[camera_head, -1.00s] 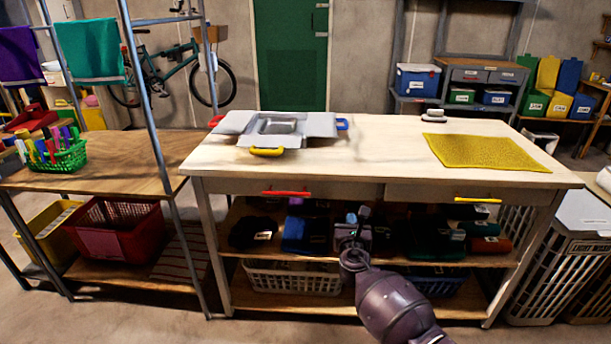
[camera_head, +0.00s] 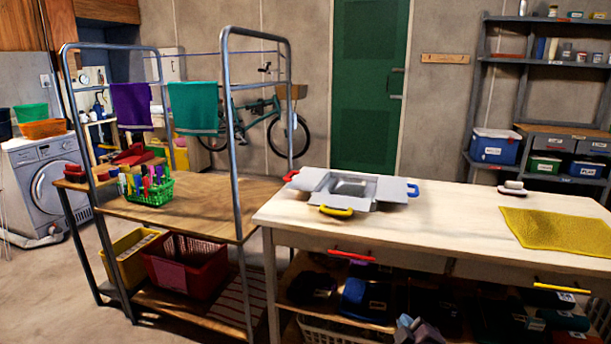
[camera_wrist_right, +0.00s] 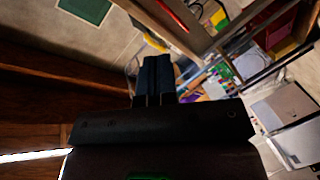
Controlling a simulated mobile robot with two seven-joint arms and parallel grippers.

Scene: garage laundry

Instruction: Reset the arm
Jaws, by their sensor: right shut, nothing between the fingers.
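Most of my right arm is out of the head view. My left gripper is in neither view.
A pale wooden table (camera_head: 440,215) holds a grey tray with coloured handles (camera_head: 385,192) and a yellow mat (camera_head: 560,232). A metal rack (camera_head: 215,218) stands to its left with a green basket (camera_head: 150,192). Floor (camera_head: 60,290) is open at the lower left.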

